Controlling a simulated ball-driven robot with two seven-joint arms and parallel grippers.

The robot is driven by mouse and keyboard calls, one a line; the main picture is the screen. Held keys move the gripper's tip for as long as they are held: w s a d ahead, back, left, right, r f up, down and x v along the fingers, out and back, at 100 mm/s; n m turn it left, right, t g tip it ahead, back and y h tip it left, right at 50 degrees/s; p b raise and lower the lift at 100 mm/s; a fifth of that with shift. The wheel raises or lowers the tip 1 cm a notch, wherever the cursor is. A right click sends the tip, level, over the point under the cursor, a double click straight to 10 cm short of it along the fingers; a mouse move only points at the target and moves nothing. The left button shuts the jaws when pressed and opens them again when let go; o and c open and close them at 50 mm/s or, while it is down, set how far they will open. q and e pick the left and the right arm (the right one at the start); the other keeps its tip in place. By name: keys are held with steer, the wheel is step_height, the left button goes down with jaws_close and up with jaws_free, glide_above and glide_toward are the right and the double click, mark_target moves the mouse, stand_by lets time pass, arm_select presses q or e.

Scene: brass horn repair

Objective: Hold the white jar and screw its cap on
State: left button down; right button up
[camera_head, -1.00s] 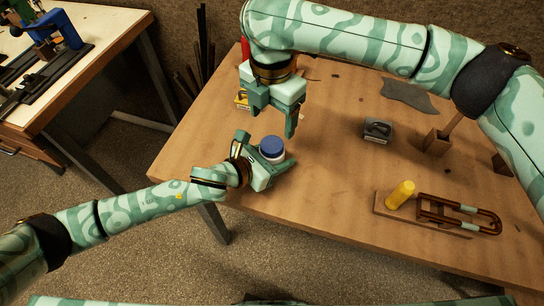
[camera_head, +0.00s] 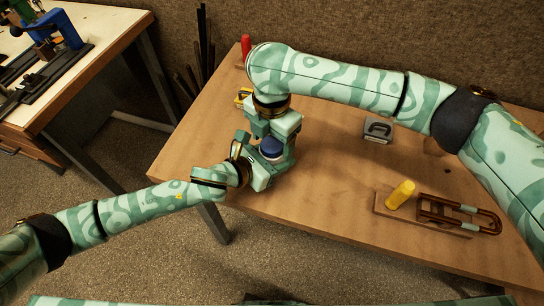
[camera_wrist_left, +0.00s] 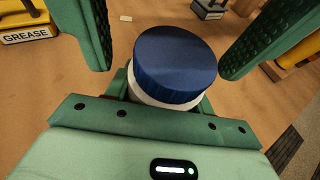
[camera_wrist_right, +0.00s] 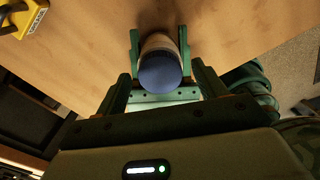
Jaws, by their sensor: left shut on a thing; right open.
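The white jar (camera_wrist_left: 160,98) stands on the workbench near its left front edge. A dark blue cap (camera_head: 271,146) sits on top of it; I cannot tell how tightly it is seated. My left gripper (camera_head: 266,163) is shut on the jar's body, reaching from the front left. My right gripper (camera_head: 268,142) points down from above, open. Its fingers are spread on either side of the cap, with gaps showing in the left wrist view. The cap (camera_wrist_right: 160,71) also shows between its fingers in the right wrist view. The jar's lower part is mostly hidden.
A yellow grease tin (camera_wrist_left: 27,27) lies behind the jar. A grey block (camera_head: 378,130) is to the right. A yellow cylinder (camera_head: 400,194) and a brass slide (camera_head: 459,213) rest on a wooden board at the front right. The bench between is clear.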

steer(key=c, duration=1.1)
steer(key=shift+m, duration=0.7)
steer(key=o, duration=1.1)
steer(key=shift+o, duration=0.2)
step_height(320, 180, up, 12)
arm_select(q)
steer(key=shift+c, duration=2.4)
jaws_free()
